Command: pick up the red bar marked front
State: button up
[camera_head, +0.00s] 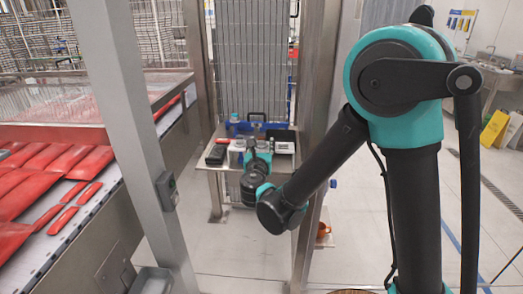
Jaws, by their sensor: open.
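Several red bars lie on the conveyor at the left, with a slim one (61,221) near its front edge. Wider red packs (80,162) lie behind them. I cannot read a "front" mark on any of them. A small red and black item (217,152) sits at the left end of a shelf (222,168) in the middle; its marking cannot be read either. My arm reaches from the right to this shelf. My gripper (252,147) is small and partly hidden by my wrist, at the shelf's middle. It is open, and I see nothing held in it.
A grey metal post (127,110) stands between the conveyor and the shelf. Another upright (314,110) stands right of the shelf. Light canisters (284,147) and a blue item (240,127) crowd the shelf. The floor (235,250) in front is clear.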

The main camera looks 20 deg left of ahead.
jog(key=shift+x, duration=2.75)
grip_shut()
